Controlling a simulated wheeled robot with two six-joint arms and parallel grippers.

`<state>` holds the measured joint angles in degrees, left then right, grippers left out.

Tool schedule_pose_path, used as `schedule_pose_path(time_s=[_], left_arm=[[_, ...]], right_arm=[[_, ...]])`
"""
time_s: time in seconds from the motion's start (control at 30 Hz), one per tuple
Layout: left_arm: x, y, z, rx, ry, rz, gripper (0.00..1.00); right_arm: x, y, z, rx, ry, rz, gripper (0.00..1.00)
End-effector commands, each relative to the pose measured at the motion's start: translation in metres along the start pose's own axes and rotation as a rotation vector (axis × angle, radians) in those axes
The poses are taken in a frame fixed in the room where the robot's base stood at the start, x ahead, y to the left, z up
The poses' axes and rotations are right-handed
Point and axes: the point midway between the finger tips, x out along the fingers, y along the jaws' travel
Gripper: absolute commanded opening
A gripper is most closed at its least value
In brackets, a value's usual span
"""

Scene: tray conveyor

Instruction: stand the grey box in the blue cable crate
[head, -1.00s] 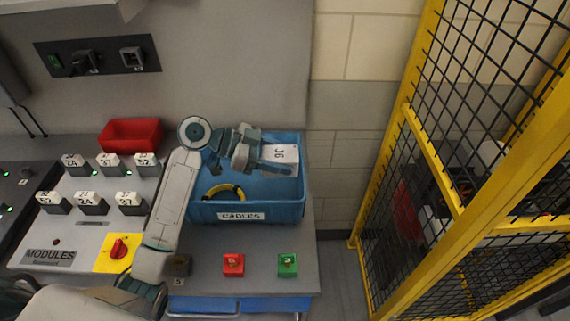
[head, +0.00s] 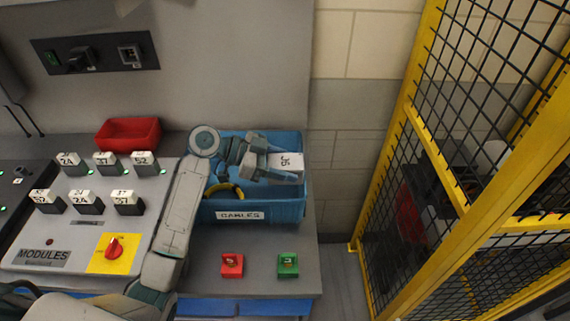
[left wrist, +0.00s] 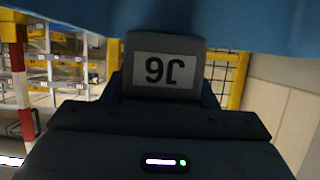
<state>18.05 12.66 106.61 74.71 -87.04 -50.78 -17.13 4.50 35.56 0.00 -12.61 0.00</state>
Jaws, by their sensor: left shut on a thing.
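The blue cable crate (head: 285,208), labelled CABLES, stands at the back of the bench in the head view. My left gripper (head: 275,164) reaches over it from the left and is shut on the grey box (head: 288,162), one finger on each side. The box has a white label reading J6 and lies roughly level, over the right part of the crate. Whether it touches the crate cannot be told. In the left wrist view the box (left wrist: 166,46) shows its label upside down, under a blurred blue surface. My right gripper is not in view.
A yellow cable (head: 236,188) lies in the left part of the crate. A red bin (head: 128,134) and a panel of labelled modules (head: 84,202) are to the left. Red (head: 232,264) and green (head: 288,264) buttons stand in front. A yellow mesh fence (head: 430,170) is at right.

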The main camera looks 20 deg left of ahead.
Motion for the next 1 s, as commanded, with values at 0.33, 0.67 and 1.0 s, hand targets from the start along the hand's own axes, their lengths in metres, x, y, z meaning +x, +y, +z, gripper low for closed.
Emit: schedule_pose_path(time_s=[0.33,0.67,1.0], left_arm=[[0.002,0.000,0.004,-0.001,0.000,0.000,0.72],[0.001,0.000,0.003,0.000,0.000,0.000,0.74],[-0.033,0.000,-0.007,0.001,-0.006,-0.002,0.74]], right_arm=[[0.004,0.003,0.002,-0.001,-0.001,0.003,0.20],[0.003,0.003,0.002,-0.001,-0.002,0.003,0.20],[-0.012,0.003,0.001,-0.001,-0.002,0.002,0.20]])
